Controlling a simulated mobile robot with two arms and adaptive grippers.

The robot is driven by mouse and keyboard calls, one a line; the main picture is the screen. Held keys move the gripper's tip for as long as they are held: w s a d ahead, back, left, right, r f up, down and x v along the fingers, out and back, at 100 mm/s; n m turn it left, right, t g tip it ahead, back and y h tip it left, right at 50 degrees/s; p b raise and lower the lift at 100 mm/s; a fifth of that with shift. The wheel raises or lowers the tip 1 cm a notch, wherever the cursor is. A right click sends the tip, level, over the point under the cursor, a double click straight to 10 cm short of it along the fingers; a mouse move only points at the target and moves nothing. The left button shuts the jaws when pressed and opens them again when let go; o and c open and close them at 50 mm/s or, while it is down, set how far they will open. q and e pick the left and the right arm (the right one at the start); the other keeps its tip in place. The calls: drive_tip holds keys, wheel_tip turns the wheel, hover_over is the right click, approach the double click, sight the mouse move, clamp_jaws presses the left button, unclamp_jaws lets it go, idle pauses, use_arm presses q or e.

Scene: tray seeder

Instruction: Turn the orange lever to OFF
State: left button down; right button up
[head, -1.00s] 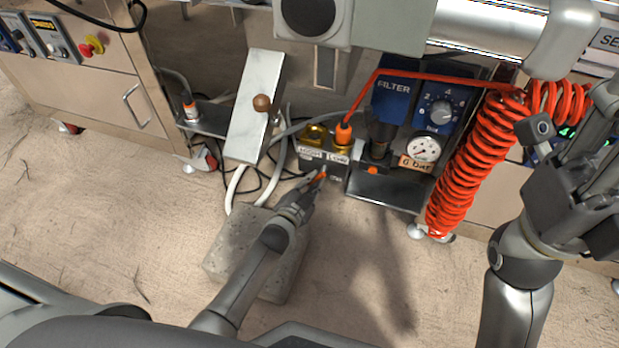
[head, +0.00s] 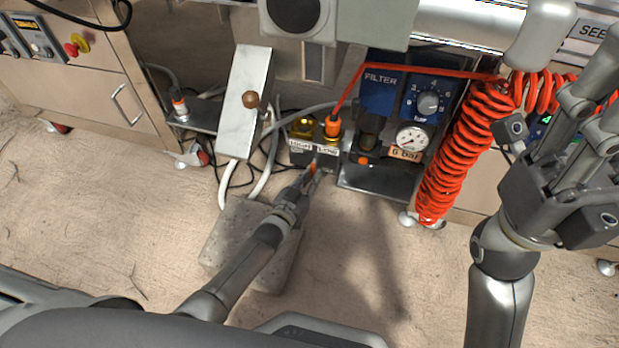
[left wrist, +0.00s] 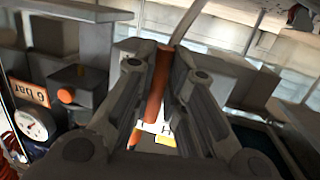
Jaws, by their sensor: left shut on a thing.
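The orange lever (head: 312,168) sits at the front of a dark valve block (head: 327,158) with white labels, one reading HIGH. Most of the lever is hidden in the head view. My left gripper (head: 310,178) reaches it from below and is shut on it. In the left wrist view the orange lever (left wrist: 158,85) stands as a long bar between the two fingers (left wrist: 160,100). My right gripper (head: 590,95) is raised at the right, away from the valve; its finger gap is unclear.
A brass fitting (head: 303,127) and an orange hose connector (head: 332,128) sit on the block. A filter unit with a gauge (head: 412,138) and a red coiled hose (head: 465,150) are to the right. A concrete slab (head: 225,242) lies below left.

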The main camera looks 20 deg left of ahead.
idle(0.4)
use_arm(q)
drive_tip(key=c, duration=1.5)
unclamp_jaws()
drive_tip(key=shift+o, duration=0.2)
drive_tip(key=v, duration=1.2)
drive_tip(key=shift+s, duration=0.1)
